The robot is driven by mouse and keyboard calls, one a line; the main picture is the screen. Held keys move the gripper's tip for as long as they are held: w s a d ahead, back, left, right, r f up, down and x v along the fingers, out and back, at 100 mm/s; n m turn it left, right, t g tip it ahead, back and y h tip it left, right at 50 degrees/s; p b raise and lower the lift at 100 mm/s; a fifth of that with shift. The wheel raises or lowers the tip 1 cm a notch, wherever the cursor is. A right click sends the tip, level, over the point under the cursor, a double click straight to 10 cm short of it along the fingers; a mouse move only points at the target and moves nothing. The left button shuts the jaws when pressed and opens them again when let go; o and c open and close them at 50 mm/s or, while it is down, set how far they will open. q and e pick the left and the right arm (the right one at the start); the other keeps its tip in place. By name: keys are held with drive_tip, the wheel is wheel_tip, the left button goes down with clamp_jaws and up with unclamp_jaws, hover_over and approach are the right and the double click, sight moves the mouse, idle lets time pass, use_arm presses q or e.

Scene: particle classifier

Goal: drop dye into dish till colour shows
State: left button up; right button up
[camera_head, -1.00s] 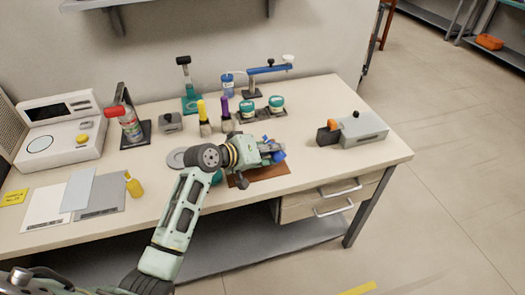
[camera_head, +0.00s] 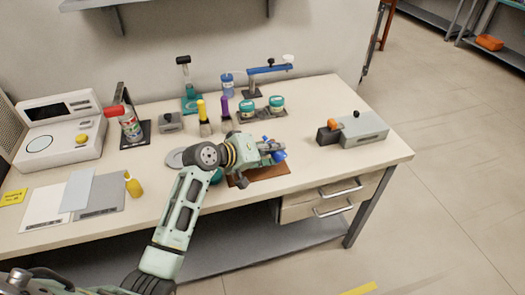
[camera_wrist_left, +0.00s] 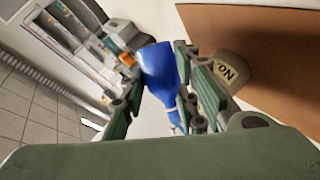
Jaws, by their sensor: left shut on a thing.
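My left gripper (camera_head: 272,150) is shut on a blue dye bottle (camera_head: 279,156) and holds it over the brown mat (camera_head: 268,174) near the table's front edge. In the left wrist view the blue bottle (camera_wrist_left: 158,70) sits between the green fingers, its wide end away from the palm and its narrow pale end near it. A teal round thing (camera_head: 216,177) shows partly behind my arm; I cannot tell whether it is the dish. A grey disc (camera_head: 177,158) lies left of my wrist. No dye drop is visible. My right gripper is out of view.
A rounded piece marked "NO" (camera_wrist_left: 228,70) lies at the brown mat in the wrist view. A grey box with an orange part (camera_head: 360,130) stands to the right. Teal-lidded jars (camera_head: 276,103) and brushes (camera_head: 203,110) stand behind. A yellow bottle (camera_head: 133,184) stands left.

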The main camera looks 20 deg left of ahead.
use_arm(q)
drive_tip(key=shift+f+n+h+b, duration=0.3)
drive_tip(key=shift+n+b, duration=0.2)
drive_tip(key=shift+b, duration=0.1)
idle(1.5)
drive_tip(key=shift+r+n+g+h+p, duration=0.3)
drive_tip(key=shift+r+n+h+p, duration=0.25)
drive_tip(key=shift+p, duration=0.3)
idle(2.2)
